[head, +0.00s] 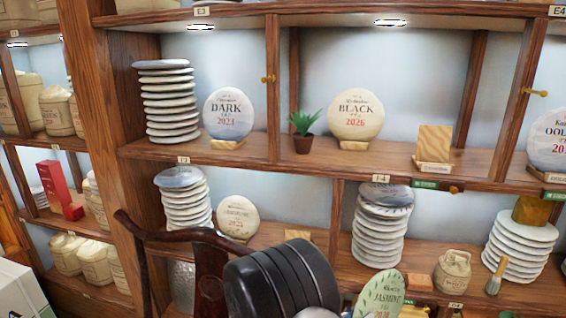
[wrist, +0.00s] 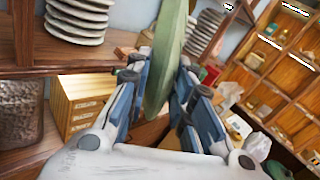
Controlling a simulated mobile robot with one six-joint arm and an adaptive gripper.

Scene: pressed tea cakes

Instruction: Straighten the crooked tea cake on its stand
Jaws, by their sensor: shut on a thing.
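The green-rimmed jasmine tea cake (head: 380,292) leans to the right at the bottom of the head view, its lower part cut off by the frame. In the wrist view the same cake (wrist: 168,55) is seen edge-on as a green disc. My gripper (wrist: 163,68) is shut on it, one blue-grey finger on each face. In the head view only a pale bit of my gripper shows, left of the cake, beyond my black arm link. The stand under this cake cannot be made out, so I cannot tell whether the cake touches it.
Stacks of pale cakes (head: 378,232) stand on the shelf behind. A lidded jar (head: 452,270) and a brush (head: 495,278) are to the right. A dark curved wooden chair part (head: 208,262) is at left. In the wrist view a wooden drawer box (wrist: 84,103) is left of my fingers.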

